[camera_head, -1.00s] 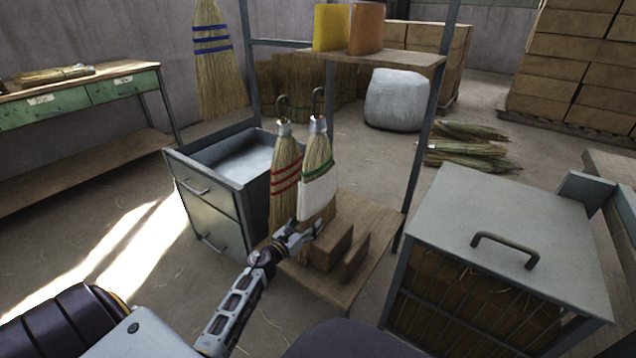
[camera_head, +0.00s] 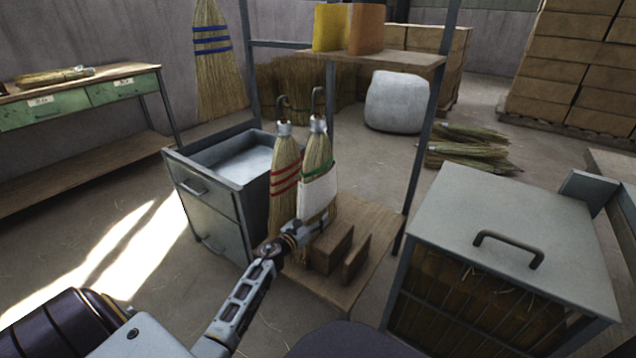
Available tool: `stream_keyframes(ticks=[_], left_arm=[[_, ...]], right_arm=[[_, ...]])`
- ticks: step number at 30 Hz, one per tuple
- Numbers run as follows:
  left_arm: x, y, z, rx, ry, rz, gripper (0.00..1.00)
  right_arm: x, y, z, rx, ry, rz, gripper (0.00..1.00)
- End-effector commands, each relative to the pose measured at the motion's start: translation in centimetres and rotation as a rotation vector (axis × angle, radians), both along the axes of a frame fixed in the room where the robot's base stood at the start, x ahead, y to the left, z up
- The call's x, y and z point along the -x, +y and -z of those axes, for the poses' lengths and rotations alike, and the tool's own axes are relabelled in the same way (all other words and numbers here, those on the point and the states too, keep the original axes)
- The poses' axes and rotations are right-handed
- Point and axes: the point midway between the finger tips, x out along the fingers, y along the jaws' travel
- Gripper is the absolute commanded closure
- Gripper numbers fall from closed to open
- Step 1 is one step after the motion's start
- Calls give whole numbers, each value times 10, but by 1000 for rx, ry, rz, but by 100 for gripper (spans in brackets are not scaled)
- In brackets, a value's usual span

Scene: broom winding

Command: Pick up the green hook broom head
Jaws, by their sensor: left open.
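The green-banded broom head (camera_head: 318,165) hangs from a dark hook under the shelf frame, with a green band and a white wrap around its middle. A red-banded broom head (camera_head: 285,175) hangs on its own hook just to its left. My left gripper (camera_head: 312,226) is open at the lower part of the green-banded head, just below the white wrap. It overlaps the bristles in the picture, and I cannot tell whether it touches them. The gripper hides the lower bristle ends. My right gripper is not in view.
Wooden blocks (camera_head: 340,250) stand on a low wooden board right of my left gripper. An open-topped metal drawer cabinet (camera_head: 205,205) is at left. A lidded metal bin (camera_head: 500,225) is at right. Shelf posts rise around the brooms.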

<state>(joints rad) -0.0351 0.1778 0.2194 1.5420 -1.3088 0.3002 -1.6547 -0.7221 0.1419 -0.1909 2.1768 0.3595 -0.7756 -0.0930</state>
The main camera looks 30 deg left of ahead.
Motion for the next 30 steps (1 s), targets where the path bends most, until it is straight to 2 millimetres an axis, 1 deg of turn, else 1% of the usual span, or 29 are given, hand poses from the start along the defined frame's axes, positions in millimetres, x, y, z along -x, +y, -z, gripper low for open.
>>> stream_keyframes(ticks=[2, 3, 16, 17, 30], left_arm=[[0, 0, 0, 0, 0, 0, 40], [0, 0, 0, 0, 0, 0, 43], [0, 0, 0, 0, 0, 0, 98], [0, 0, 0, 0, 0, 0, 100], [0, 0, -5, -1, -2, 0, 100]], right_arm=[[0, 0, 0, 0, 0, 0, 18], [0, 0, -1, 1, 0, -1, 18], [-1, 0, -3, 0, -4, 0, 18], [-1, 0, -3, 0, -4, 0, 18], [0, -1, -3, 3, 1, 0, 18]])
